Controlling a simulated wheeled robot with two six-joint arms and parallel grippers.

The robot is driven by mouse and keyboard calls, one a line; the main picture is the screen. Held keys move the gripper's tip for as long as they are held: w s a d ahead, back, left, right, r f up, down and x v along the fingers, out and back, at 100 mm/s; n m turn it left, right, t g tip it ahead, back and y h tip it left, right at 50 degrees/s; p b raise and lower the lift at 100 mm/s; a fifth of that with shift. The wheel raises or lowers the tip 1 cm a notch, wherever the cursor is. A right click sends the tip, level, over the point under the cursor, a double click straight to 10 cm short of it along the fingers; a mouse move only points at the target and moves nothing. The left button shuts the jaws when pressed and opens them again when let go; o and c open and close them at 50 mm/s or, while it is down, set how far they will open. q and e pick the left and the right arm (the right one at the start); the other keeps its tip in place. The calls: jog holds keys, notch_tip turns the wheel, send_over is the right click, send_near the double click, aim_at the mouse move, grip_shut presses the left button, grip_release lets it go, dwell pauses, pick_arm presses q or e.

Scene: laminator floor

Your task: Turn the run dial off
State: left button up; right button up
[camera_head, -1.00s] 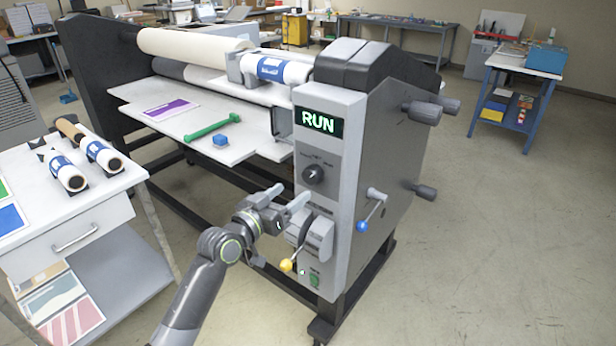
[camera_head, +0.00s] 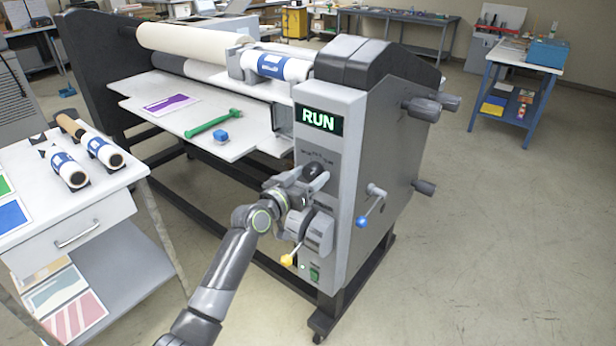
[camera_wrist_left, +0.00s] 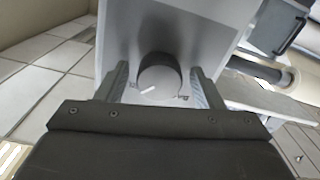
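The run dial (camera_head: 314,170) is a round black knob on the grey control panel (camera_head: 341,180) of the laminator, below a lit display (camera_head: 319,121) that reads RUN. In the left wrist view the dial (camera_wrist_left: 159,76) has a white pointer mark and sits between the two fingers. My left gripper (camera_head: 307,180) is at the dial and partly hides it in the head view. In the left wrist view the left gripper (camera_wrist_left: 160,92) is open, one finger on each side of the dial, with gaps visible. My right gripper is not in view.
Below the dial are a grey unit with a yellow-knobbed lever (camera_head: 287,260) and a green switch (camera_head: 314,272). A blue-knobbed lever (camera_head: 362,221) is on the machine's side. A green tool (camera_head: 213,124) and blue block (camera_head: 221,137) lie on the feed table.

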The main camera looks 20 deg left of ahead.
pick_arm(q)
jog(key=c, duration=0.8)
jog(key=shift+c, duration=0.2)
jog(key=shift+n, duration=0.4)
jog(key=n+p, duration=0.1)
jog(key=n, duration=0.2)
jog(key=shift+r+n, duration=0.1)
jog(key=shift+n, duration=0.3)
jog(key=n+p, duration=0.2)
jog(key=n, duration=0.2)
jog(key=shift+d, duration=0.1)
jog(key=o, duration=1)
